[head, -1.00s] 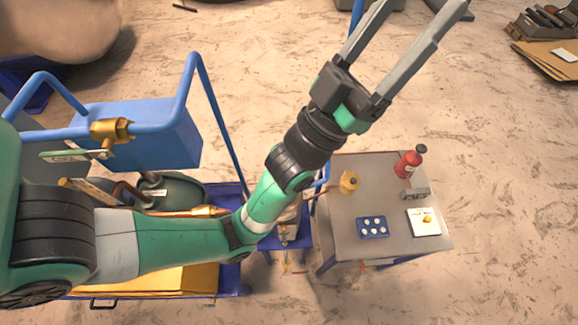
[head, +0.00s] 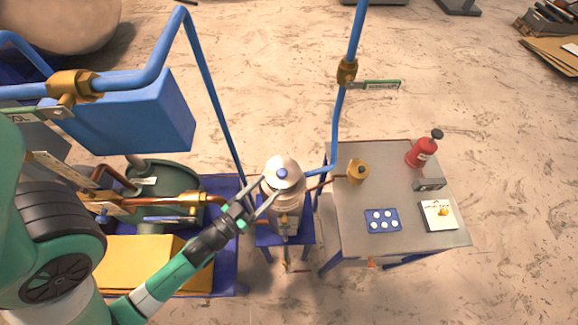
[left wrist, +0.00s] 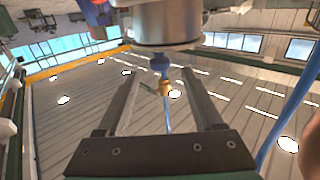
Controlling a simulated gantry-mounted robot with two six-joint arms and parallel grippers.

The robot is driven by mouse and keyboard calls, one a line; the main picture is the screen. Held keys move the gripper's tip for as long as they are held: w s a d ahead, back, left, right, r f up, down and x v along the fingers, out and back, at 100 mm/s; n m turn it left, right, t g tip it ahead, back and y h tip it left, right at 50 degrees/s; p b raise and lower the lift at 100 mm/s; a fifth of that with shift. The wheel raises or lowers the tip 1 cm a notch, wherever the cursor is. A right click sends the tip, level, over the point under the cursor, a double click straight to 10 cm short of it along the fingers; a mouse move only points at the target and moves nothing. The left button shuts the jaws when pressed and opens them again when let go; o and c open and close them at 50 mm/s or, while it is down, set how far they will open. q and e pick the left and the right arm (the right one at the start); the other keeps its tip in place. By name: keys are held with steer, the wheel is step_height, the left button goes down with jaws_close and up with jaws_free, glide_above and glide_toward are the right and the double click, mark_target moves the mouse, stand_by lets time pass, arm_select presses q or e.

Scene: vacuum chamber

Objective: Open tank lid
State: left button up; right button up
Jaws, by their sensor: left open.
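The silver tank (head: 283,194) stands in the middle of the head view on a small blue stand. Its round pale lid (head: 275,163) is on top, with a blue knob (head: 282,174) at its centre. My left gripper (head: 264,188) is open at the near left side of the tank top, its fingers pointing at it. Nothing is seen held. My right gripper is not in view.
A blue pipe (head: 336,125) with a brass valve (head: 347,70) rises behind the tank. A grey table (head: 400,185) to the right carries a red bottle (head: 422,150) and a blue tray (head: 383,221).

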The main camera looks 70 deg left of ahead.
mark_target(289, 170)
arm_select(q)
steer(key=x, duration=1)
jaws_close()
steer(key=shift+r, duration=0.1)
stand_by(0.9)
